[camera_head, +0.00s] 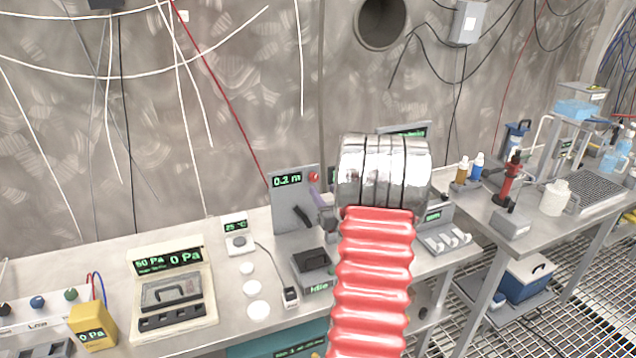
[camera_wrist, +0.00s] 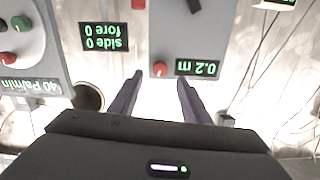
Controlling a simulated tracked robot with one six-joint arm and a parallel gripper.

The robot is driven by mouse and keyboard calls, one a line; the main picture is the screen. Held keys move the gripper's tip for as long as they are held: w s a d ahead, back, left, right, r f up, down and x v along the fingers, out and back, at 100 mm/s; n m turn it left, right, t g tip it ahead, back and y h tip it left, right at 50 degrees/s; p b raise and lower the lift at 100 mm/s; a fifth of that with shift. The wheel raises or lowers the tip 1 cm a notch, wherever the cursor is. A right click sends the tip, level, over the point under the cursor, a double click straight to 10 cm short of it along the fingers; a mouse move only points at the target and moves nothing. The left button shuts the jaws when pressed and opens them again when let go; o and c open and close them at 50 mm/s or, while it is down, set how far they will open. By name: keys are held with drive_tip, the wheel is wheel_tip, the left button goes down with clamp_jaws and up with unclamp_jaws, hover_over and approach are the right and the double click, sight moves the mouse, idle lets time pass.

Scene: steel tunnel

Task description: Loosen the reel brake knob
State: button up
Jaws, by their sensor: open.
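A grey upright panel (camera_head: 290,235) has a green "0.2 m" display, a dark lever (camera_head: 303,216) and a small red knob (camera_head: 313,177) near its upper right corner. This is likely the reel brake knob. In the wrist view, which is upside down, the red knob (camera_wrist: 160,68) sits beside the display. My gripper (camera_wrist: 160,78) is open and empty, with its dark fingertips on either side of the knob in the picture. I cannot tell how far apart they are in depth. In the head view a finger (camera_head: 321,196) shows just below the knob; my arm hides the rest.
A black-topped box (camera_head: 313,260) marked "Idle" stands in front of the panel. A "side 0 fore 0" display (camera_wrist: 103,37) is beside it in the wrist view. A pressure meter (camera_head: 172,290) and round white pieces (camera_head: 258,311) lie on the bench to the left.

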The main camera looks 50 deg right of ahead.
sight(315, 179)
drive_tip(key=x, duration=0.6)
drive_tip(key=shift+w+d, duration=0.2)
drive_tip(key=shift+w, duration=0.1)
drive_tip(key=shift+c, duration=0.6)
drive_tip(key=c, duration=0.9)
